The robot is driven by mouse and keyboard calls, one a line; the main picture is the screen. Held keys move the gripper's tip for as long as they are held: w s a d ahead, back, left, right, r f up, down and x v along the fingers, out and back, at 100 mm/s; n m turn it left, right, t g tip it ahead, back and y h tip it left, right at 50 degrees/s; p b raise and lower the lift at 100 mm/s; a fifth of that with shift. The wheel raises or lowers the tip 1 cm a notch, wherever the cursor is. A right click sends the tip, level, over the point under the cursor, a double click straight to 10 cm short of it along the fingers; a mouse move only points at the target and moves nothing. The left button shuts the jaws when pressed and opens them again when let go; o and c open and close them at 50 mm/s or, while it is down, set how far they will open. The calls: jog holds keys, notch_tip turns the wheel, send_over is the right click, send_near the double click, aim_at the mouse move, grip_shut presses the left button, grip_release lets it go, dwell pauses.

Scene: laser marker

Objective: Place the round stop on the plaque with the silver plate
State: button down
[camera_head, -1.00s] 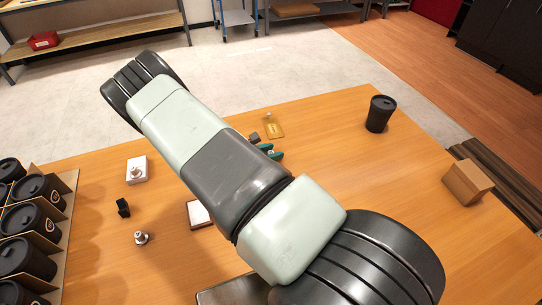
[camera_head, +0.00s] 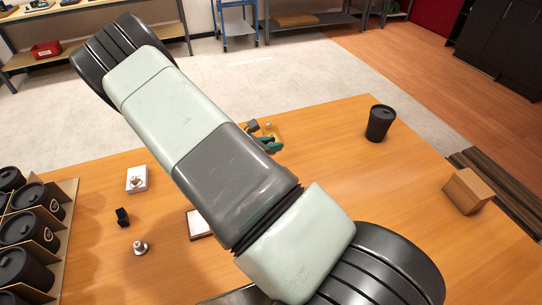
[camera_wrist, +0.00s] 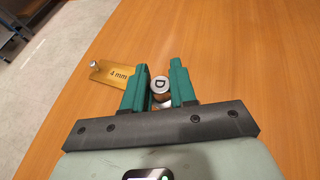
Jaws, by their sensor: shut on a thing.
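My gripper (camera_wrist: 161,84), with green fingers, is shut on a small round silver piece (camera_wrist: 160,83) with a dark letter, seemingly a D, on top. In the head view my gripper (camera_head: 268,144) shows beside the gold plaque (camera_head: 275,131), and the held piece is hidden. In the wrist view the gold plaque (camera_wrist: 112,74), marked "4 mm" and bearing a silver knob, lies left of the fingers. A plaque with a pale silvery plate (camera_head: 198,224) and brown edge lies on the table, partly hidden behind my arm.
A white block (camera_head: 136,184) with a silver piece, a small black item (camera_head: 122,217) and a loose silver piece (camera_head: 140,248) stand at left. A crate of black cups (camera_head: 66,225) is far left. A black cup (camera_head: 380,123) and brown box (camera_head: 467,191) are at right.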

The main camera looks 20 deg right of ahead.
notch_tip(320, 180, up, 2)
jog(key=shift+a+r, duration=0.15)
jog(key=s+a+n+t+y, duration=0.2)
jog(key=s+a+n+t, duration=0.2)
jog(key=a, duration=1.1)
jog(key=r+n+t+y, duration=0.2)
jog(key=n+t+y, duration=0.1)
jog(key=n+y, duration=0.1)
send_over(198, 221)
notch_tip(198, 221, down, 10)
jog(key=shift+f, duration=0.1)
jog(key=shift+f, duration=0.1)
jog(key=c, duration=0.9)
grip_release()
